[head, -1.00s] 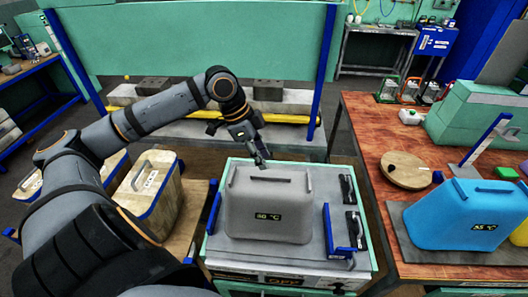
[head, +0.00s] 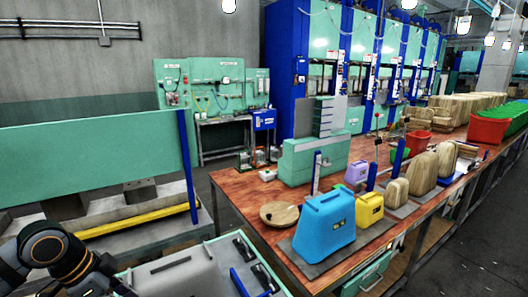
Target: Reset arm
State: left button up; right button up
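My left arm (head: 55,252) comes in at the bottom left corner of the head view. The dark wrist end of my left gripper (head: 98,283) is cut by the bottom edge, so its fingers cannot be made out. The top of the grey container (head: 182,275) with its handle shows just right of it, on the pale green-edged cart. My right arm and gripper are not in view.
A wooden table (head: 237,190) holds a blue container (head: 325,228), a yellow one (head: 369,208), a purple one (head: 356,172), a round wooden board (head: 279,214) and several wooden pieces. Blue and green presses (head: 320,50) stand behind. Dark floor is open at the right.

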pick_arm(q)
jog(key=d+f+n, duration=0.2)
jog(key=d+f, duration=0.2)
jog(key=f, duration=0.6)
jog(key=s+d+f+n+t+y, duration=0.15)
jog(key=s+f+n+y, duration=0.25)
jog(key=s+f+n, duration=0.6)
jog(key=s+a+f+m+g, duration=0.1)
jog(key=s+f, duration=0.1)
jog(key=f, duration=1.1)
jog(key=s+a+f+g, duration=0.1)
jog(key=f, duration=1.2)
jog(key=s+a+f+b, duration=0.1)
jog(key=s+f, duration=1.6)
jog(key=s, duration=0.2)
jog(key=shift+a+f+g, duration=0.15)
jog(key=shift+a+g, duration=0.15)
jog(key=shift+g, duration=0.05)
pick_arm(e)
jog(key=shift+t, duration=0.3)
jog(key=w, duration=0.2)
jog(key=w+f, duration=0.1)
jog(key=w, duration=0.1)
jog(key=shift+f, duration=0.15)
